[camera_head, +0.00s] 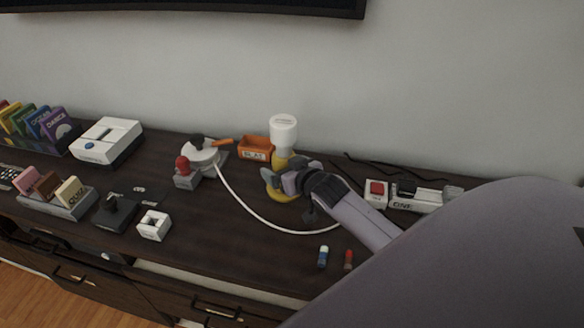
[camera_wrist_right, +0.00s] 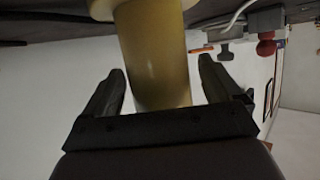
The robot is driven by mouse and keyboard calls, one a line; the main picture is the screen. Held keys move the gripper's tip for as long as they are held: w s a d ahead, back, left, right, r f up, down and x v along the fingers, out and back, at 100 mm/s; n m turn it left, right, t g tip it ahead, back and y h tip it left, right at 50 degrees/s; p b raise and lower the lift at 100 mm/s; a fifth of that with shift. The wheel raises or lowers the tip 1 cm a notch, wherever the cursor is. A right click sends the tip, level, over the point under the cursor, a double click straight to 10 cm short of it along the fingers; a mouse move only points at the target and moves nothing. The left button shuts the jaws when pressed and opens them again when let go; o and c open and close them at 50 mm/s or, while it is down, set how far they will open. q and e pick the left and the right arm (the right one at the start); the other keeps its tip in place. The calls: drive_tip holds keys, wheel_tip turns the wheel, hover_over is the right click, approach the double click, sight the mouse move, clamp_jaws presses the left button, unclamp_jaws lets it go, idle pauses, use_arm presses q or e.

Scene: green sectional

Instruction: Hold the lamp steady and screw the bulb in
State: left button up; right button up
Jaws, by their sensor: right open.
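The lamp (camera_head: 280,161) is yellow and stands upright near the back of the dark cabinet top, with a round yellow foot (camera_head: 284,197). A white, rounded bulb (camera_head: 284,134) sits upright at its top; I cannot tell how far it is seated. My right gripper (camera_head: 277,182) is at the lamp's stem, just above the foot, and hides part of it. In the right wrist view, the yellow stem (camera_wrist_right: 155,55) lies between the two open black fingers (camera_wrist_right: 162,70), with gaps visible on both sides. My left gripper is not in view.
A white cord (camera_head: 253,211) curves in front. A red button box (camera_head: 376,193) stands right. Two small cylinders (camera_head: 323,257) (camera_head: 348,260) stand near the front edge.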

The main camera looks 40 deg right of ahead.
drive_tip(key=p+v, duration=0.1)
drive_tip(key=v, duration=1.1)
drive_tip(key=shift+s, duration=0.1)
idle(0.4)
